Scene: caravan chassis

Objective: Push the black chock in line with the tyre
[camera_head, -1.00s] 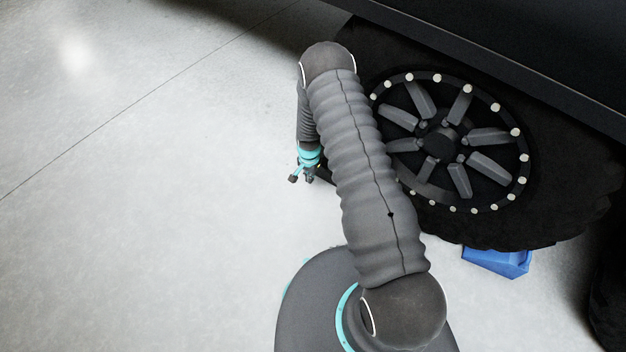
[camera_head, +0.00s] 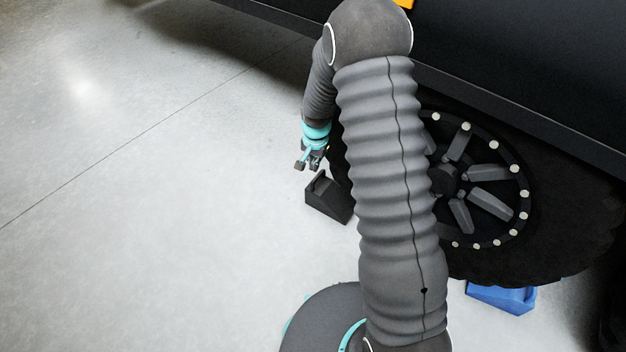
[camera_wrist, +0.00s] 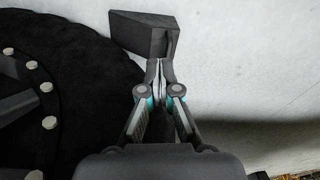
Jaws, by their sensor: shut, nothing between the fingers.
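The black chock (camera_head: 328,198) is a dark wedge on the floor at the left side of the tyre (camera_head: 560,225) in the head view. In the wrist view the chock (camera_wrist: 145,34) stands just beyond my fingertips, beside the tyre's tread (camera_wrist: 95,60). My gripper (camera_head: 314,166) is shut and empty, just above the chock's far end in the head view. In the wrist view its closed fingertips (camera_wrist: 160,66) point at the chock; I cannot tell whether they touch it. My arm hides the left part of the wheel in the head view.
A blue chock (camera_head: 502,297) lies at the right part of the tyre's lower edge. The dark vehicle body (camera_head: 520,60) overhangs the wheel at the upper right. The pale floor (camera_head: 150,230) to the left is clear.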

